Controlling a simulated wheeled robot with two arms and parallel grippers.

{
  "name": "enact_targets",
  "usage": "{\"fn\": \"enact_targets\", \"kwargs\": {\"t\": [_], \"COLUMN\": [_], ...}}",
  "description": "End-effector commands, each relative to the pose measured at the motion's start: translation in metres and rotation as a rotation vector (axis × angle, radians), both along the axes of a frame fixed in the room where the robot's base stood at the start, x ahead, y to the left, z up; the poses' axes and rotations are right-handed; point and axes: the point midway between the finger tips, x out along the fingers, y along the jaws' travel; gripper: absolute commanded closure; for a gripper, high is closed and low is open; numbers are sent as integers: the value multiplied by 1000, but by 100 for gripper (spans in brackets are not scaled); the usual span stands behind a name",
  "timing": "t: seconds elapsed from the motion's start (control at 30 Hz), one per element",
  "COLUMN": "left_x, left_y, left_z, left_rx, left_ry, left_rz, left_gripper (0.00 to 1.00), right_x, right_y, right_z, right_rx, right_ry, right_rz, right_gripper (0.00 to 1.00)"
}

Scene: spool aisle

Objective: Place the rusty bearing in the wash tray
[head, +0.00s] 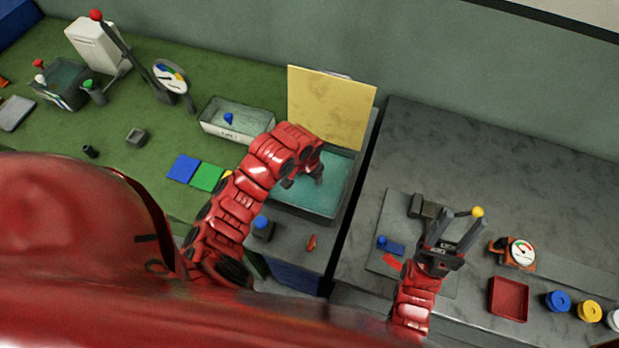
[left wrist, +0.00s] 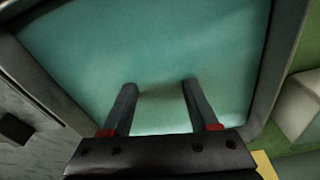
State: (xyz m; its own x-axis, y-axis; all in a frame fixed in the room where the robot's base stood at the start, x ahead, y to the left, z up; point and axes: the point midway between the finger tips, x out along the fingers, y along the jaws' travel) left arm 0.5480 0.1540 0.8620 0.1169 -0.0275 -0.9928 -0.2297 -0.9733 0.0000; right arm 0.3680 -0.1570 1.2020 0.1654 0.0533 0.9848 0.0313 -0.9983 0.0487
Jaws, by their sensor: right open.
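The wash tray (head: 340,185) is a grey basin with a teal bottom, in front of a yellow panel. It fills most of the left wrist view (left wrist: 200,45). My left gripper (head: 305,183) points down over the tray. In the left wrist view its fingers (left wrist: 158,86) stand apart with nothing seen between them, only the teal surface and a faint shadow. I cannot make out the rusty bearing in either view. My right gripper (head: 462,220) is open over the grey bench at the right, with no object visible between its fingers.
The yellow panel (head: 330,105) stands upright behind the tray. A white bin (head: 237,120) is to its left on the green bench (head: 130,190). A dark gap separates the grey bench (head: 430,140). A red tray (head: 508,297) and an orange gauge (head: 520,252) sit near my right gripper.

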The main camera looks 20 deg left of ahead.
Motion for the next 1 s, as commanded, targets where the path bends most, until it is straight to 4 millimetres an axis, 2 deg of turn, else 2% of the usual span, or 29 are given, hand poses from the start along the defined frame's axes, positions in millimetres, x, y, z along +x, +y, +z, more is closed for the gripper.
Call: {"fn": "enact_targets", "kwargs": {"t": [0.33, 0.47, 0.67, 0.73, 0.8, 1.0], "left_x": [0, 1, -3, -6, -8, -12], "left_y": [0, -1, 2, 3, 3, 3], "left_z": [5, 12, 46, 70, 85, 113], "left_rx": [0, -5, -2, 4, 6, 1], "left_ry": [0, -7, -9, -5, -3, -3], "left_rz": [-1, -2, 1, -2, -1, -1], "left_gripper": [37, 37, 37, 37, 37, 37], "right_x": [0, 0, 0, 0, 0, 0], "right_y": [0, 0, 0, 0, 0, 0], "right_z": [4, -4, -16, -3, 3, 9], "right_rx": [0, 0, 0, 0, 0, 0], "right_ry": [0, 0, 0, 1, 0, 0], "right_rz": [0, 0, 0, 0, 0, 0], "right_gripper": [50, 50, 50, 50, 50, 50]}}
